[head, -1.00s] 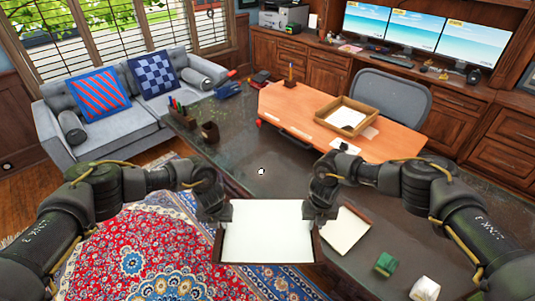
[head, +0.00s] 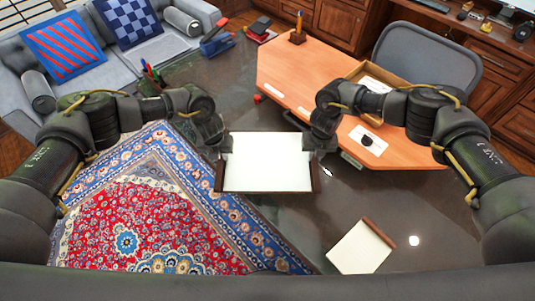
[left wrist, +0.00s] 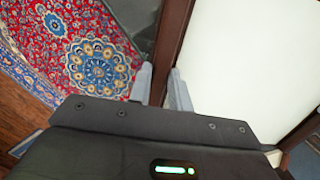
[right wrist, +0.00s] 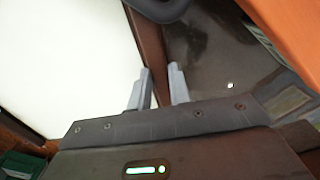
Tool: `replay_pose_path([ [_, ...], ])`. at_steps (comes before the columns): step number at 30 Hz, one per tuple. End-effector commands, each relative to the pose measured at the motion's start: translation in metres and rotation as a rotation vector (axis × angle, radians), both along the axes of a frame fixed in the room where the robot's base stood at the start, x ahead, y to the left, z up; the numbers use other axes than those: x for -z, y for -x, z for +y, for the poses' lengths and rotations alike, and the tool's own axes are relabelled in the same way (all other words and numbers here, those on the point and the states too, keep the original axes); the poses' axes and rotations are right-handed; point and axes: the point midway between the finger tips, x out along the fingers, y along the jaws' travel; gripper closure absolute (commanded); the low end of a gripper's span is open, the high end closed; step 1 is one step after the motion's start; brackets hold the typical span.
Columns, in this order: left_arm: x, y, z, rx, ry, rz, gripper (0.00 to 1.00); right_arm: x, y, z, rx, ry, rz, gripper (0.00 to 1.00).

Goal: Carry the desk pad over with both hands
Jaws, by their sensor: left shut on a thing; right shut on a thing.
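The desk pad (head: 268,163) is a white sheet with dark brown side strips. It is held about level in front of me, above the edge between the rug and the dark glossy desk (head: 330,215). My left gripper (head: 220,160) is shut on its left strip, and my right gripper (head: 316,158) is shut on its right strip. In the left wrist view the fingers (left wrist: 160,85) straddle the brown strip. In the right wrist view the fingers (right wrist: 158,88) straddle the opposite strip. The finger contact is small and partly hidden in the head view.
An orange-brown desktop (head: 340,100) lies beyond the pad, with a wooden tray (head: 385,85) and a card on it. A cream sheet with a brown strip (head: 360,247) lies on the dark desk at lower right. A grey chair (head: 428,62) stands behind. A patterned rug (head: 150,215) covers the left floor.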

Motion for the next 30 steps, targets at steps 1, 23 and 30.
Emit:
replay_pose_path([
  [1,0.001,-0.001,0.0,0.001,-0.001,0.002,1.0,0.001,-0.001,0.0,0.0,0.001,0.002,1.0],
  [23,0.013,-0.005,0.0,0.0,-0.001,0.006,1.0,0.013,-0.005,0.0,0.0,0.002,0.006,1.0],
  [30,0.03,-0.005,0.001,-0.001,-0.001,0.006,1.0,0.029,-0.005,0.001,0.0,0.001,0.006,1.0],
])
